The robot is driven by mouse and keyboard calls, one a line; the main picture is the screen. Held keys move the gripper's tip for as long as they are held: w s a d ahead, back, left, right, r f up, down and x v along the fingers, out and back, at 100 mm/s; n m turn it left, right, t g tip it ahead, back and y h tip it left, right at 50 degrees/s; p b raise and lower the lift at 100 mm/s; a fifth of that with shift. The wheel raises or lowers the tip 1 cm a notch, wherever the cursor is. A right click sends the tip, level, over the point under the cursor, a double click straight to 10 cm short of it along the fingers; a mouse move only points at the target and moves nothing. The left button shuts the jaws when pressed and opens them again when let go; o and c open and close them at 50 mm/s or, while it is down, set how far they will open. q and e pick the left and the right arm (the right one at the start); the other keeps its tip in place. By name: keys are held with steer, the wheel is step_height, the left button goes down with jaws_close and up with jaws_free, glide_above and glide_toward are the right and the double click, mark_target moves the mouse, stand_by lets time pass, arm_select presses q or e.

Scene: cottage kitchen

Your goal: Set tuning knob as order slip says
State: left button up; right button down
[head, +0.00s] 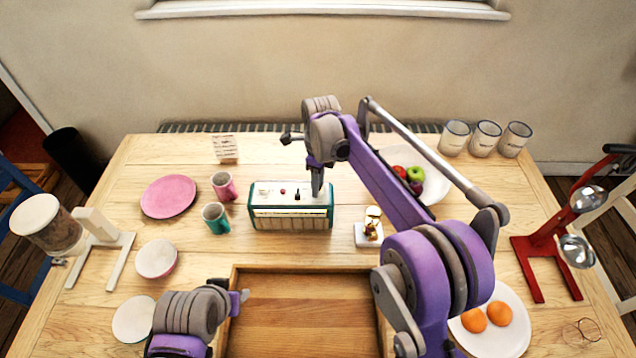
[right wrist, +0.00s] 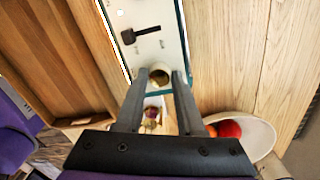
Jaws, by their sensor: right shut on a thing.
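A green and cream radio (head: 290,222) stands upright at the middle of the table, with a lit dial strip along its front edge. Its pale top (right wrist: 152,20) also shows in the right wrist view, with a black lever (right wrist: 140,33). My right gripper (head: 317,190) reaches down to the radio's right end. It is shut on the round brass tuning knob (right wrist: 158,77), which sits between its fingertips. The knob is hidden in the head view. The order slip (head: 224,147) is a small white upright card at the back left; its writing is too small to read. My left gripper (head: 240,297) hovers near the tray's left edge, apart from the radio.
A wooden tray (head: 233,268) lies in front of the radio. Two cups (head: 223,188) stand to its left, a small figurine (head: 370,228) to its right. A fruit bowl (head: 437,185) is behind my right arm. A plate with oranges (head: 519,335) is at front right.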

stand_by(0.4)
steer(key=c, duration=0.5)
jaws_free()
steer(key=r, duration=0.7)
steer(key=r+p, duration=0.1)
steer(key=r, duration=0.2)
steer(key=shift+w+d+r, duration=0.1)
steer(key=shift+w+r, duration=0.2)
steer(key=shift+r, duration=0.1)
